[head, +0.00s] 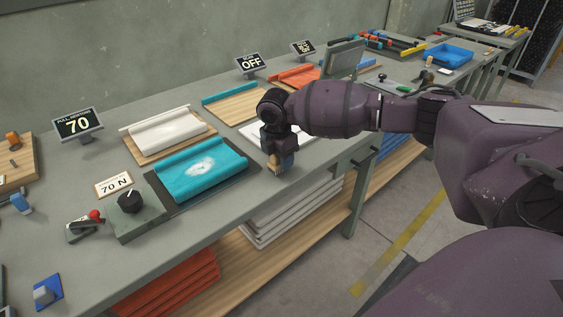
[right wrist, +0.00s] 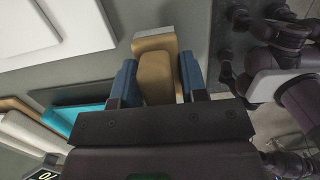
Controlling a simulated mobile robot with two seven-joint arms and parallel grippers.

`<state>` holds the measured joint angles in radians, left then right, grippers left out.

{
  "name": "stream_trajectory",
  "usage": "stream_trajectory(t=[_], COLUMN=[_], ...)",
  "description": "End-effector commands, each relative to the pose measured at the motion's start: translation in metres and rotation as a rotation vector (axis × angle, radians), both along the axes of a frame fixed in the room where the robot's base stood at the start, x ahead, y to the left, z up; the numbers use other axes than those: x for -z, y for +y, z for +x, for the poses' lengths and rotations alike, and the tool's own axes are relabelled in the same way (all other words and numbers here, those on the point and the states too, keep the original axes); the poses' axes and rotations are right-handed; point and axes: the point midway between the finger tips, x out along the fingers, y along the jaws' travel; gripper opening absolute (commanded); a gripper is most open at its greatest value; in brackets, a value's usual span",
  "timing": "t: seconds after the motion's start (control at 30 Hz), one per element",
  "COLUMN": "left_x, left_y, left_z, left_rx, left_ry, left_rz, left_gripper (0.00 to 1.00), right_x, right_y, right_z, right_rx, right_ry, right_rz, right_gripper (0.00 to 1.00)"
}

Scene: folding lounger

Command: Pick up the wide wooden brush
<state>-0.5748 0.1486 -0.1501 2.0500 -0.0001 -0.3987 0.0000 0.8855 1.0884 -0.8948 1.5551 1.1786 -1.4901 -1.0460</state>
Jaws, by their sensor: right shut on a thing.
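The wooden brush (right wrist: 157,68) sits between the blue fingers of my right gripper (right wrist: 158,82) in the right wrist view. The gripper is shut on it. The brush has a tan wooden body with a paler strip at its far end. In the head view, my right gripper (head: 279,163) points down at the front edge of the workbench, and a small tan part of the brush (head: 273,159) shows at its fingers. I cannot tell whether the brush touches the bench. My left gripper is not in view.
On the grey workbench (head: 225,205) lie a turquoise sheet on a dark board (head: 200,170), a white roll on a wooden board (head: 167,132) and a dial box (head: 133,208). A red-knobbed lever (head: 88,222) is at left. White panels (head: 285,215) lie on the shelf below.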

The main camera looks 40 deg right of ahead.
Motion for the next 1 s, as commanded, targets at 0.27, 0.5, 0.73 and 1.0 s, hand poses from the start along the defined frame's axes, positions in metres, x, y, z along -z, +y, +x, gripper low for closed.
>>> stream_trajectory(t=[0.27,0.5,0.73,1.0], left_x=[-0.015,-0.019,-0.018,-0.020], left_y=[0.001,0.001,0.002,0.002], left_z=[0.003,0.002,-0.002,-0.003], left_rx=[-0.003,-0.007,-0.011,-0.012], left_ry=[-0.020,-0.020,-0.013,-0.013], left_rz=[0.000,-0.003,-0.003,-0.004], left_gripper=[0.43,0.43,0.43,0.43], right_x=[-0.073,-0.131,-0.168,-0.183], right_y=[0.000,0.000,0.000,0.000], right_z=[0.001,0.001,0.001,0.001], right_rx=[0.000,0.000,0.000,0.001], right_ry=[-0.011,-0.008,-0.005,-0.003], right_rz=[0.000,0.000,0.000,0.000], right_gripper=[0.15,0.15,0.15,0.15])
